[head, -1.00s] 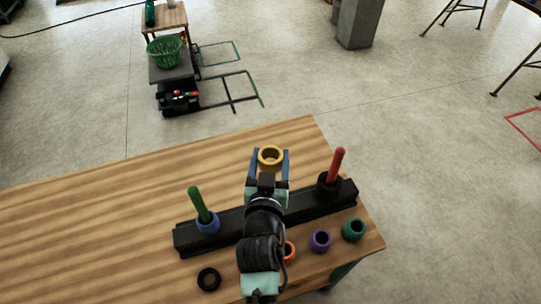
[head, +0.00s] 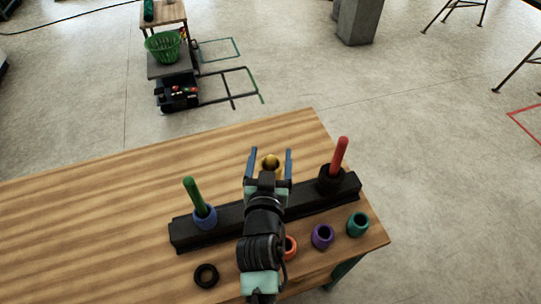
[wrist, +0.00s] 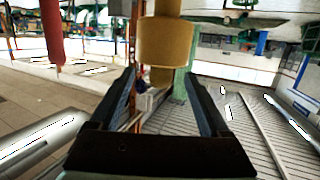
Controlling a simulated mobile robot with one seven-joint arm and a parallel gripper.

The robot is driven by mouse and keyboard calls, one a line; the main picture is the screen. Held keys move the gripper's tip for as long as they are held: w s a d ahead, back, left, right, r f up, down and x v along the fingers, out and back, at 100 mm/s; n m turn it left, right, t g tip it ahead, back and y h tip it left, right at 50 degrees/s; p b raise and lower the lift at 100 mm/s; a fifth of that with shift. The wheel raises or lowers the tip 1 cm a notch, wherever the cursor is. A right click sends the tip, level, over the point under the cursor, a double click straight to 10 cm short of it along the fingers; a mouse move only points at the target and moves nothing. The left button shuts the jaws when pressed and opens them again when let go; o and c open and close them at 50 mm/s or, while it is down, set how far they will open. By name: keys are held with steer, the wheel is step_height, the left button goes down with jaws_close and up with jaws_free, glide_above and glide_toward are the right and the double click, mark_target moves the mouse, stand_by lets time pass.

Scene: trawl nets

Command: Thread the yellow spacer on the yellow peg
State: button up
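The yellow spacer (wrist: 166,42) is a wide yellow ring around the narrower yellow peg (wrist: 160,76) in the wrist view, which looks upside down. The peg's end sticks out past the spacer. In the head view the yellow peg's tip (head: 270,162) shows between my fingers; the lower peg is hidden behind my gripper. My gripper (head: 270,163) is open, with its two blue fingers apart on either side of the peg and clear of the spacer. Whether the spacer rests on the base is out of view.
A black rack (head: 235,219) bears a green peg (head: 194,193) with a blue ring (head: 204,217) and a red peg (head: 340,156) with a black ring (head: 330,178). Loose black (head: 206,275), orange (head: 290,247), purple (head: 322,236) and teal (head: 357,224) rings lie along the table's near side.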

steer(key=shift+o, duration=1.2)
steer(key=b+v, duration=0.2)
steer(key=v, duration=1.1)
steer(key=shift+b, duration=0.4)
steer(key=shift+r, duration=0.1)
